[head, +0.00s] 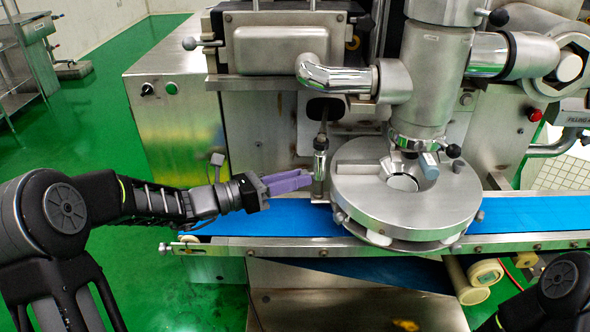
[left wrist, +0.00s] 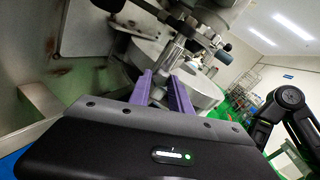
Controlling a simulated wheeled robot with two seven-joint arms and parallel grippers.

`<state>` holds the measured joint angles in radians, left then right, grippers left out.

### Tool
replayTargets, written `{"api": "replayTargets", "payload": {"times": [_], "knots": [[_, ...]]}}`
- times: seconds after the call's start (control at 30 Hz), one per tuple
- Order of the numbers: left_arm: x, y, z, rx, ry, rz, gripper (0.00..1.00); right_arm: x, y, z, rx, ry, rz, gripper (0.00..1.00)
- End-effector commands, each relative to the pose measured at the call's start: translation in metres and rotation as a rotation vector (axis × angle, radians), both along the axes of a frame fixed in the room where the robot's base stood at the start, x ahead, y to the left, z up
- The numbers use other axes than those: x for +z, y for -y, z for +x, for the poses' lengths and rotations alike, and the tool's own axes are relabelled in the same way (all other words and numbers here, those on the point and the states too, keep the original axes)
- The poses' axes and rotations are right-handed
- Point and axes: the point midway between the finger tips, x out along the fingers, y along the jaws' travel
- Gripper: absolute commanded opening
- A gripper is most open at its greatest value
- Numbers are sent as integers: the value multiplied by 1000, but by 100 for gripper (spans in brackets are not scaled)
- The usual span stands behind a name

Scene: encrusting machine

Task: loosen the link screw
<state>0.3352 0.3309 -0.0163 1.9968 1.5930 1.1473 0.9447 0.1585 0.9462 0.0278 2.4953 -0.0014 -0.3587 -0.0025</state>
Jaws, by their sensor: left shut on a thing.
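The link screw (head: 320,163) is a slim upright metal rod just left of the round steel disc housing (head: 405,205). My left gripper (head: 311,180) reaches in from the left with its purple fingers at the lower part of the rod. In the left wrist view the two purple fingers (left wrist: 162,78) stand on either side of a metal rod (left wrist: 173,53), and they are shut on it. The exact contact is too small to see. My right gripper is out of view; only part of my right arm shows at the lower right of the head view.
A blue conveyor belt (head: 265,221) runs under the disc housing. A bent chrome pipe (head: 335,76) and a large steel cylinder (head: 438,75) stand above and behind. The green floor (head: 115,190) at the left is open.

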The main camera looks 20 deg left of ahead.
Motion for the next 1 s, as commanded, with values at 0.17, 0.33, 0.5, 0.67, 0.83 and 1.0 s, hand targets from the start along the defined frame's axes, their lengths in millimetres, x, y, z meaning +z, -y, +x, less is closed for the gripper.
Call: {"api": "replayTargets", "payload": {"times": [0.17, 0.33, 0.5, 0.67, 0.83, 1.0], "knots": [[-1, 0, 0, -1, -21, -14, 0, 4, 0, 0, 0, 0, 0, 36], [-2, 0, 0, -1, -22, -14, 0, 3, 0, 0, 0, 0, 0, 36], [-2, 0, 0, -1, -22, -14, 25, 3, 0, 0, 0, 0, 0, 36], [-1, 0, 0, -1, -21, -14, 38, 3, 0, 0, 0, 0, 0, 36], [-1, 0, 0, 0, -19, -13, 46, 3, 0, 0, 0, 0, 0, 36], [-1, 0, 0, 0, -18, -14, 46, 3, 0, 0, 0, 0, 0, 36]]}}
